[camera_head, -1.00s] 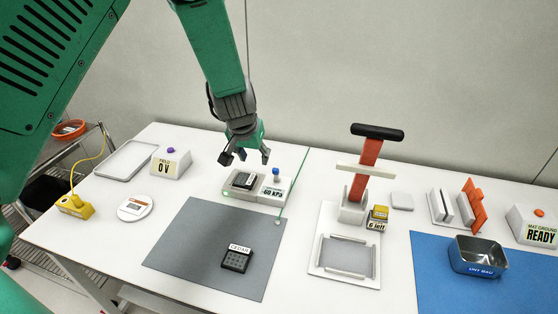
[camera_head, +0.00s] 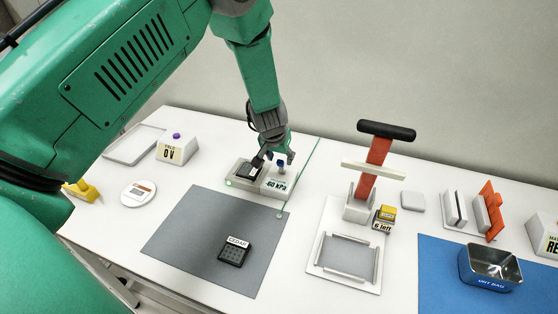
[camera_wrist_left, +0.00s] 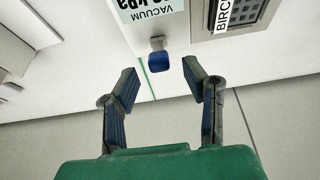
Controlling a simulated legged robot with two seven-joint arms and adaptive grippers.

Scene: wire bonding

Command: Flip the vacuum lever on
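The vacuum station (camera_head: 278,186) is a pale box whose front label reads about -60 kPa. Its lever has a blue tip (camera_head: 281,164); in the left wrist view the blue lever tip (camera_wrist_left: 158,61) shows on a short pale stem, under the word VACUUM. My left gripper (camera_head: 273,159) is open and empty, low over the station. In the wrist view its fingertips (camera_wrist_left: 160,80) are spread on either side of the lever's line, with the blue tip slightly beyond them. Contact is not visible. My right gripper is not in view.
A dark chip tray (camera_head: 249,171) sits beside the lever, its BIRCH label (camera_wrist_left: 224,14) readable in the wrist view. A CEDAR tray (camera_head: 234,252) lies on the grey mat (camera_head: 190,235). A red-levered press (camera_head: 378,155) stands to the right, with clear table between.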

